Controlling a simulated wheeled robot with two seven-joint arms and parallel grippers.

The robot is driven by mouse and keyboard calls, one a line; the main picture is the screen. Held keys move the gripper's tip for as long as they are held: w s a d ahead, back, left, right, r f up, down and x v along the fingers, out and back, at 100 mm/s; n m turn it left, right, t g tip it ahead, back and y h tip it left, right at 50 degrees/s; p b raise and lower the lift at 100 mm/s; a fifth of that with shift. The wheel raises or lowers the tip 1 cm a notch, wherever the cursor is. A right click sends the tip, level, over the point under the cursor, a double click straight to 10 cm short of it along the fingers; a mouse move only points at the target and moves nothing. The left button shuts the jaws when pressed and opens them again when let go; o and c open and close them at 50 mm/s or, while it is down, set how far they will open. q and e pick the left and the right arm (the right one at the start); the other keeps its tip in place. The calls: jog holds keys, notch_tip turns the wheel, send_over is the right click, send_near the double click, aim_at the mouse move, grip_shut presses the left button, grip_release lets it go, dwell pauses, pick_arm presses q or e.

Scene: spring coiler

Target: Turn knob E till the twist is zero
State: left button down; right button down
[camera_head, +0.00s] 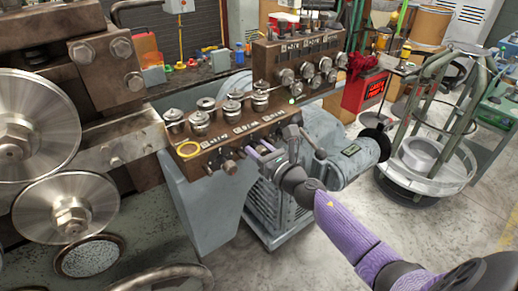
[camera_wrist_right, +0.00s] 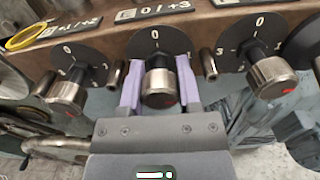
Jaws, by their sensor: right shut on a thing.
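In the right wrist view, a metal knob (camera_wrist_right: 158,88) with a red mark on its face stands between the two purple fingers of my right gripper (camera_wrist_right: 160,90), which is shut on it. A black dial plate with a 0 at the top sits behind the knob. The plate above it (camera_wrist_right: 150,10) has a small boxed letter, too small to read surely, and "0 / +3". In the head view my right gripper (camera_head: 262,155) is at the front face of the brown control box (camera_head: 248,134), and the knob is mostly hidden. My left gripper is not in view.
Similar knobs stand close on the left (camera_wrist_right: 65,92) and right (camera_wrist_right: 272,75) of the held one. A yellow ring (camera_head: 188,149) lies on the box's left end. Large metal rollers (camera_head: 30,125) fill the left. Open floor lies at the lower right.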

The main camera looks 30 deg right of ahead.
jog(key=m, duration=0.4)
jog(key=shift+m, duration=0.3)
jog(key=m+p, duration=0.1)
jog(key=m, duration=0.2)
jog(key=shift+m, duration=0.4)
jog(key=m+p, duration=0.1)
jog(key=m, duration=0.3)
jog(key=m+p, duration=0.1)
jog(key=m, duration=0.3)
jog(key=m+p, duration=0.1)
jog(key=m, duration=0.3)
jog(key=shift+m, duration=0.3)
jog(key=m+p, duration=0.1)
jog(key=m, duration=0.3)
jog(key=shift+f+m, duration=0.1)
jog(key=shift+m, duration=0.2)
jog(key=m+p, duration=0.1)
jog(key=m, duration=0.4)
jog(key=shift+f+m, duration=0.1)
jog(key=shift+m, duration=1.2)
